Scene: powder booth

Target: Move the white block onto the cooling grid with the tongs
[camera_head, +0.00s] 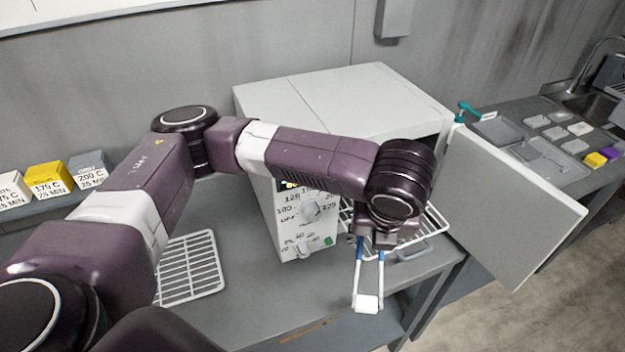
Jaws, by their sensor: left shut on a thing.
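My left gripper (372,243) is in front of the oven's open mouth and is shut on the tongs (358,272), which have blue upper arms and white lower ends. The tongs point down toward the viewer. The white block (367,304) is at their tips, between the two arms, above the table's front edge area. The cooling grid (190,268), a white wire rack, lies on the grey table left of the oven, partly hidden by my left arm. Its visible part is empty. My right gripper is not in view.
The oven (340,100) has its door (510,205) swung open to the right. A wire rack (437,222) shows at its mouth. Labelled white, yellow and grey blocks (50,178) stand on a back-left ledge. The table between grid and oven is clear. A sink counter is at right.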

